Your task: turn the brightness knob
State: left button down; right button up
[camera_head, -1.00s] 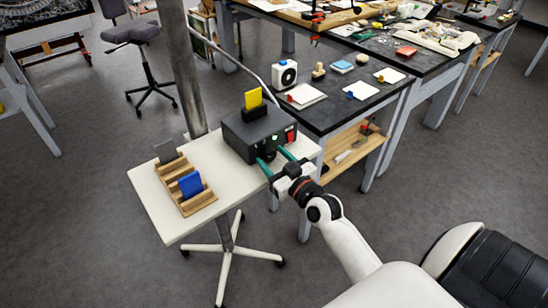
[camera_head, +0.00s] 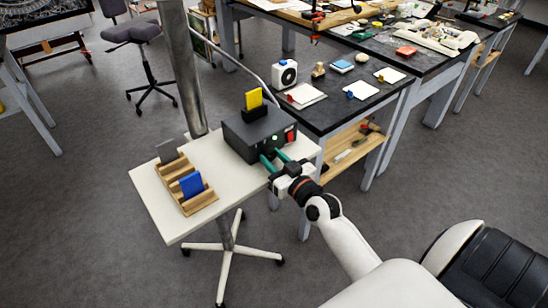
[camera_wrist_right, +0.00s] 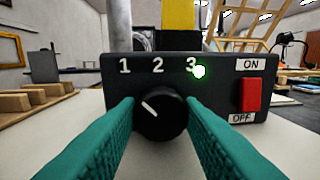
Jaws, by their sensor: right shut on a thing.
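The black control box (camera_head: 258,133) stands on the white cart top (camera_head: 160,217). Its front shows in the wrist view with a round black brightness knob (camera_wrist_right: 162,117). The knob's white pointer line slants to the upper left, roughly toward the 1. The labels 1, 2 and 3 stand in a row above it, and a green light (camera_wrist_right: 199,71) is lit beside the 3. My right gripper (camera_head: 273,160) is shut on the knob, one green finger on each side. In the wrist view its fingers (camera_wrist_right: 162,112) flank the knob. My left gripper is not in view.
A red switch (camera_wrist_right: 250,95) marked ON and OFF sits right of the knob. A yellow plate (camera_head: 254,99) stands on the box. A wooden rack (camera_head: 200,203) with a blue plate (camera_head: 191,184) is left. A metal post (camera_head: 187,85) rises behind the cart.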

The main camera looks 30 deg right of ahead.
jog(key=m+p, duration=0.1)
jog(key=m, duration=0.1)
jog(key=m+p, duration=0.1)
jog(key=m, duration=0.1)
jog(key=shift+d+r, duration=0.1)
jog(key=shift+r, duration=0.1)
jog(key=shift+m+g+y+p, duration=0.3)
jog(key=shift+m+p, duration=0.6)
jog(key=shift+m, duration=1.3)
jog(key=shift+f, duration=0.1)
jog(key=o, duration=0.9)
jog(key=shift+o, duration=0.3)
jog(key=shift+s+f, duration=0.1)
jog(key=shift+f, duration=0.1)
